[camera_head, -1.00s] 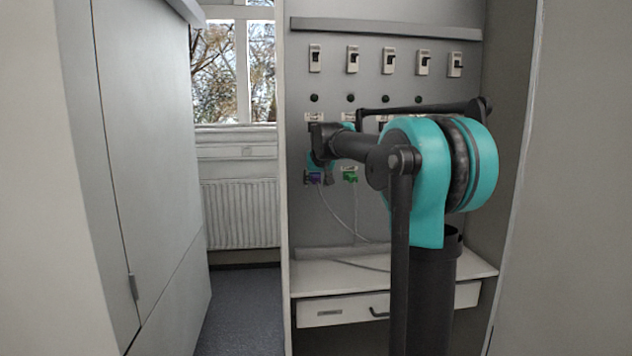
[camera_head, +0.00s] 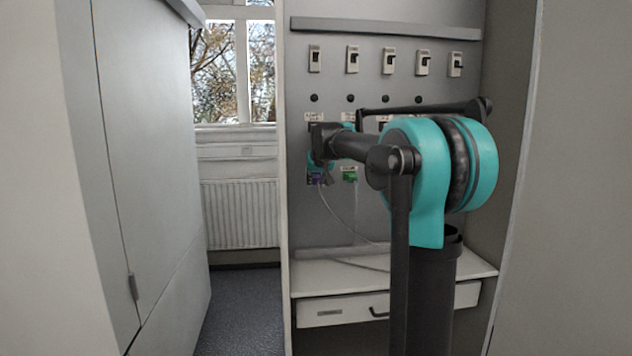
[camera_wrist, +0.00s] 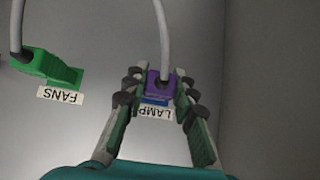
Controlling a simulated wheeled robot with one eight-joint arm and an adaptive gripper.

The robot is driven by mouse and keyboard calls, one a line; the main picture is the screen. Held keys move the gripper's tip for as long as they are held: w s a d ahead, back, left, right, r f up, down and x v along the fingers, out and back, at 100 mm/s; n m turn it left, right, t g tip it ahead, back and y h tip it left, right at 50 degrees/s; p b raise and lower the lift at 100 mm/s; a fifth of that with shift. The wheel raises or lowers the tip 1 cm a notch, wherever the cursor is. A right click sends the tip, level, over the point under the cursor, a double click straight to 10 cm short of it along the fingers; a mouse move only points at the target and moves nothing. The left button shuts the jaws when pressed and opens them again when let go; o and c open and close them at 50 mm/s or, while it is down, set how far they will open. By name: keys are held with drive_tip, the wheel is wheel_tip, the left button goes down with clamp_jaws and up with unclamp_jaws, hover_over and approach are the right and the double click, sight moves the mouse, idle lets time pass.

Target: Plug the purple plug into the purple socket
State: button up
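The purple plug (camera_wrist: 161,84) is in the wrist view, between the two fingertips of my gripper (camera_wrist: 161,72). The fingertips close in on its two sides. Its pale cable runs up out of view. A small blue part (camera_wrist: 154,102) shows between the plug and an upside-down LAMP label (camera_wrist: 155,113). In the head view, the purple plug (camera_head: 316,179) is small at the lower left of the panel, below my gripper (camera_head: 319,172). I cannot make out a separate purple socket; my arm covers part of the panel.
A green plug (camera_wrist: 48,66) with its own cable sits near a FANS label (camera_wrist: 60,95); it also shows in the head view (camera_head: 349,174). A row of switches (camera_head: 389,60) is higher on the panel. A shelf (camera_head: 340,274) with a drawer lies below.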

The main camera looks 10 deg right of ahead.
drive_tip(key=shift+c, duration=1.3)
drive_tip(key=shift+s, duration=0.15)
drive_tip(key=shift+s, duration=2.7)
